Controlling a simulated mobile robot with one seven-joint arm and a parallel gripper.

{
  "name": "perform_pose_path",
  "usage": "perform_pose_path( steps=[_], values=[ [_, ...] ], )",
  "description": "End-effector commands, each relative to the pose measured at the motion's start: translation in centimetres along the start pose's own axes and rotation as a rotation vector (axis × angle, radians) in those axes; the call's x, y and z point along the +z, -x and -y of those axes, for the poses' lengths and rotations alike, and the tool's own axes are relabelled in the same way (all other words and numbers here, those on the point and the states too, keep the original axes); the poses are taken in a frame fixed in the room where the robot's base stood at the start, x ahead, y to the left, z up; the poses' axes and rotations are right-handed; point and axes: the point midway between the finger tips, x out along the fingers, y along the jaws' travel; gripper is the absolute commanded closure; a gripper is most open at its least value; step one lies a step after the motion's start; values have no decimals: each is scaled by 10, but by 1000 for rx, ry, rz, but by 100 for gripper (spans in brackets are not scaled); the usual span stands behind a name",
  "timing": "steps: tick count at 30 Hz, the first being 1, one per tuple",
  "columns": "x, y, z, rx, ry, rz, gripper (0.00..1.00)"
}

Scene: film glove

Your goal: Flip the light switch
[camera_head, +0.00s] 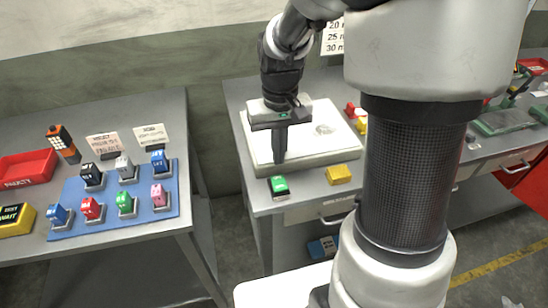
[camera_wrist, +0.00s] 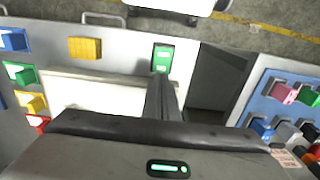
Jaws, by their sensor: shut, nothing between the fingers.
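A small green switch-like block (camera_head: 279,186) with pale markings sits at the front left edge of the middle bench, in front of a white light box (camera_head: 330,165). I take it for the light switch; which way it is set is too small to tell. It also shows in the wrist view (camera_wrist: 162,58), just beyond my fingertips. My gripper (camera_head: 280,159) points down over the light box's front left part, a little behind the green block. Its fingers are together and empty, and also show in the wrist view (camera_wrist: 161,82). I cannot tell whether they touch anything.
A yellow block (camera_head: 339,174) sits right of the green one, and more small coloured blocks lie beyond the box. On the left table, a blue mat (camera_head: 150,212) bears several coloured blocks, with a red tray (camera_head: 26,168) nearby. A gap separates the two tables.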

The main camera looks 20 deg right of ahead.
Motion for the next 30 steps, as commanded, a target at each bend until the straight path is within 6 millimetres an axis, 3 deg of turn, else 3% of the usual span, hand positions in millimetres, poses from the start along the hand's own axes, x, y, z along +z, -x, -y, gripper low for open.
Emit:
perform_pose_path(
  steps=[3,10,30],
  values=[
    [1,-25,0,0,0,4,100],
    [0,-51,0,0,0,1,100],
    [-2,-59,0,0,1,36,100]
  ],
)
